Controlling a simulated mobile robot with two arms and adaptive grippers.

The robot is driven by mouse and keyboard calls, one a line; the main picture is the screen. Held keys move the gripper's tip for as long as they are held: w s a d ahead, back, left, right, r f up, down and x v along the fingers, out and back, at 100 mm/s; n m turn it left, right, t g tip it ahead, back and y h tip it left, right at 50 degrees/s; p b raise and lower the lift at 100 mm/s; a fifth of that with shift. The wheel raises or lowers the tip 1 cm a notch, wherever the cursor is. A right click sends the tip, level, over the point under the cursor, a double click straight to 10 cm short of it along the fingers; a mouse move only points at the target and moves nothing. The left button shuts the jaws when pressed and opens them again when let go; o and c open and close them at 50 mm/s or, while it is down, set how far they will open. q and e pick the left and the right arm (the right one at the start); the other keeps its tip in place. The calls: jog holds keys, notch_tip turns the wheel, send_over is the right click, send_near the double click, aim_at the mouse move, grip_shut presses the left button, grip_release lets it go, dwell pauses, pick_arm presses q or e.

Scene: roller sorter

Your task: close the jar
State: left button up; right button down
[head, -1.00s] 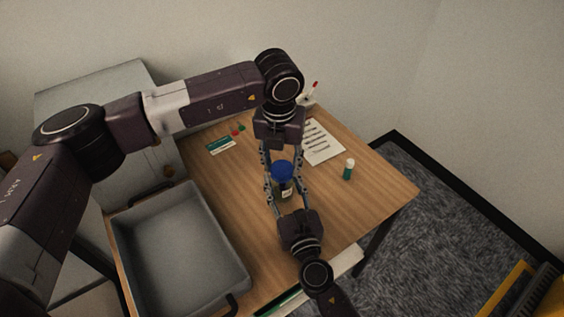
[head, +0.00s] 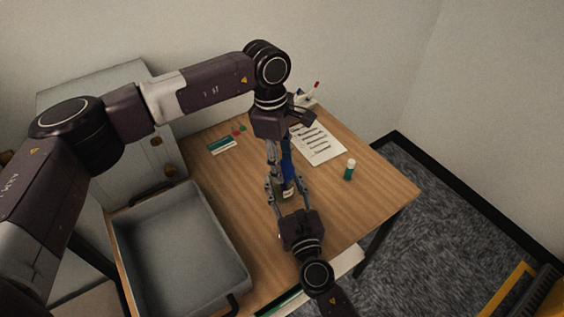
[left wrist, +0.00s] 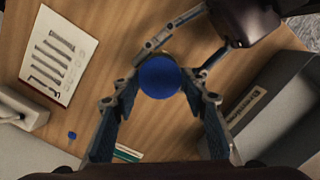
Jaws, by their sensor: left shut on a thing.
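The jar (head: 287,194) stands on the wooden table with a pale label on its side. Its blue lid (left wrist: 160,77) is seen from above in the left wrist view and sits over the jar's mouth; I cannot tell how tight it is. My left gripper (head: 284,171) reaches down from above, shut on the lid, with one finger on each side of it. My right gripper (head: 286,188) comes from the front and is shut on the jar's body. Its fingers partly show beside the lid in the left wrist view. The fingers hide part of the jar.
A grey bin (head: 183,252) stands at the left of the table (head: 375,199). A printed sheet (head: 318,145), a small green bottle with a white cap (head: 349,170) and a green-and-white card (head: 222,145) lie or stand around.

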pick_arm(q)
jog(key=m, duration=0.6)
jog(key=shift+d+m+g+y, duration=0.1)
jog(key=shift+m+g+y, duration=0.2)
jog(key=shift+m+g, duration=0.1)
jog(key=m, duration=0.5)
jog(key=shift+w+y, duration=0.1)
jog(key=shift+y, duration=0.2)
jog(key=m, duration=0.5)
jog(key=shift+m+y, duration=0.3)
jog(key=m, duration=0.6)
jog(key=shift+d+m+y, duration=0.1)
jog(key=shift+m+y, duration=0.2)
jog(key=o, duration=0.7)
